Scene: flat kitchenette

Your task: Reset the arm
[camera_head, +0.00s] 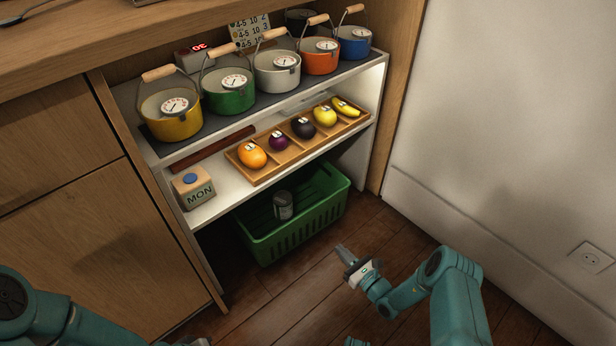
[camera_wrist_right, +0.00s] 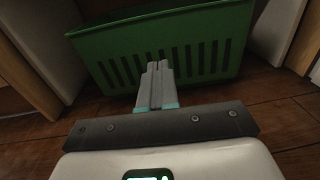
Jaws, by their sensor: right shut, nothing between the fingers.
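My right gripper (camera_head: 346,255) is in front of the shelf unit, over the wooden floor, at the lower middle of the head view. Its fingers are shut with nothing between them. In the right wrist view the shut fingers (camera_wrist_right: 156,84) point at the green basket (camera_wrist_right: 205,45). They appear apart from the basket in the head view. My left arm enters at the lower left of the head view. A small part at the bottom edge may be its gripper, and its fingers cannot be made out.
The green basket (camera_head: 262,247) stands under the lower shelf with a can (camera_head: 283,205) inside. A fruit tray (camera_head: 262,177) and a MON block (camera_head: 193,187) sit on the lower shelf. Several pots, including a yellow one (camera_head: 170,122), line the upper shelf. A white wall (camera_head: 500,120) is at right.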

